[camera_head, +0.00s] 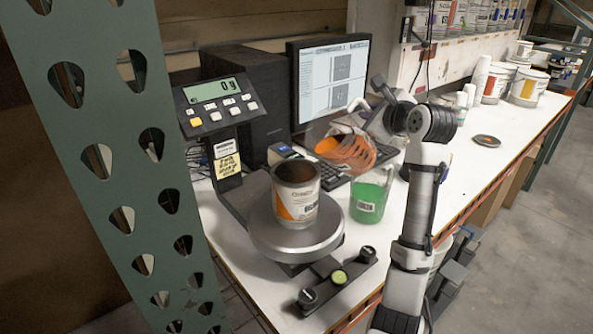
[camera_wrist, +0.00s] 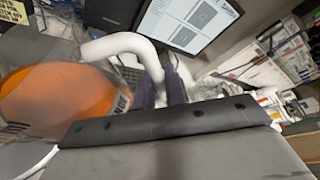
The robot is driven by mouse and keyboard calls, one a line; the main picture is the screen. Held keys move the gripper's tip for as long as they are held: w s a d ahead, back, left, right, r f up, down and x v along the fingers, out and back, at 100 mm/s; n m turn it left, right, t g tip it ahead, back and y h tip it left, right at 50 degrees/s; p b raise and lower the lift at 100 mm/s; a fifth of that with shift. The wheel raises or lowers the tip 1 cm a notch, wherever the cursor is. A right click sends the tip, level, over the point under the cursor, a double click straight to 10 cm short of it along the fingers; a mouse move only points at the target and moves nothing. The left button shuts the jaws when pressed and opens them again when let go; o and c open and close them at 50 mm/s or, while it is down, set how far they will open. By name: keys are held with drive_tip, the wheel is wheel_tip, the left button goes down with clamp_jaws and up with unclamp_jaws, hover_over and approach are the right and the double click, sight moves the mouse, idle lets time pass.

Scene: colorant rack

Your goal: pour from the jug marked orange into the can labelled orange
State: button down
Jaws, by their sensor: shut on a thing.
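A clear jug with orange paint (camera_head: 345,152) is held in the air, tipped toward the left, its mouth above and to the right of the can. My gripper (camera_head: 372,112) is shut on the jug; the jaws are partly hidden in the head view. The wrist view shows the orange jug (camera_wrist: 50,108) at left and my dark fingers (camera_wrist: 160,92) at its white handle (camera_wrist: 120,45). An open can with an orange-marked label (camera_head: 296,200) stands upright on the round scale plate (camera_head: 300,238). No stream of paint is visible. The scale display (camera_head: 212,90) reads 0 g.
A jug of green paint (camera_head: 368,197) stands just right of the can and below the held jug. A keyboard (camera_head: 388,154) and a monitor (camera_head: 330,80) are behind. A green perforated post (camera_head: 125,170) stands at left. A dark disc (camera_head: 487,141) lies on the right of the bench.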

drive_tip(key=shift+a+r, duration=0.15)
drive_tip(key=shift+a, duration=0.1)
drive_tip(key=shift+s+d+r+b, duration=0.1)
drive_tip(key=shift+r+b, duration=0.05)
drive_tip(key=shift+b, duration=0.15)
drive_tip(key=shift+a+r+n+b, duration=0.3)
drive_tip(key=shift+r+n+b, duration=0.1)
drive_tip(key=shift+b, duration=0.15)
